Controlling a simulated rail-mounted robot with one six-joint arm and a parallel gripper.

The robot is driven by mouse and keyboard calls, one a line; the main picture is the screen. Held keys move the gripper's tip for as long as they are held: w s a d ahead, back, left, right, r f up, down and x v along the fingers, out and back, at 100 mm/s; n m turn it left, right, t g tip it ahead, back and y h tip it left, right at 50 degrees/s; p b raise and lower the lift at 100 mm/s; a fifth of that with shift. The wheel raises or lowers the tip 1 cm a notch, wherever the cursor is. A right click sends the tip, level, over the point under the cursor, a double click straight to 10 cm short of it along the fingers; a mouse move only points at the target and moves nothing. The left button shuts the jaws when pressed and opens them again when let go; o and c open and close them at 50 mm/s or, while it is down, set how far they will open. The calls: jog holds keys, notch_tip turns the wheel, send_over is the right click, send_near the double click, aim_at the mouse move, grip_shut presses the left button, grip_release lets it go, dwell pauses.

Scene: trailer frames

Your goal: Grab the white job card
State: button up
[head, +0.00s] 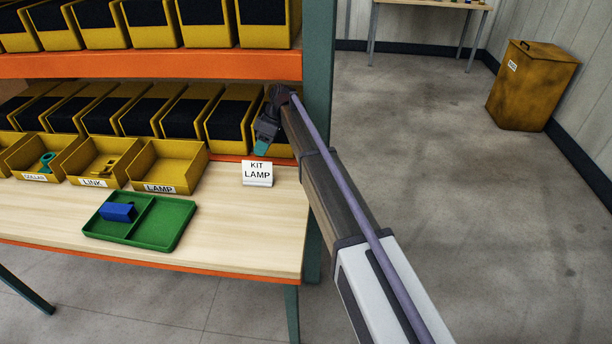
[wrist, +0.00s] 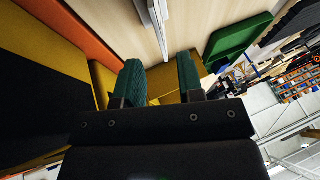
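The white job card (head: 257,175) reads "KIT LAMP" and stands upright on the light wooden bench top, near its right end. In the wrist view a thin pale strip at the top, which looks like the card (wrist: 158,22) seen nearly edge-on, lies beyond the fingers. My gripper (head: 261,148) is just above and behind the card in the head view, with its teal fingertips pointing down. In the wrist view my gripper (wrist: 161,72) has its two green fingers apart, with nothing between them. It does not appear to touch the card.
A green tray (head: 155,241) holds a blue block (head: 118,212) in its left compartment. Yellow bins labelled COLLAR (head: 35,177), LINK (head: 92,182) and LAMP (head: 160,188) stand left of the card. A green rack post (head: 318,60) and shelf bins are close to my arm.

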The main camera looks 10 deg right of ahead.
aim_at(253, 168)
jog(key=b+x, duration=0.7)
jog(key=x, duration=0.1)
jog(key=shift+a+f, duration=0.1)
jog(key=shift+r, duration=0.25)
jog(key=shift+f, duration=0.25)
grip_shut()
dwell(0.4)
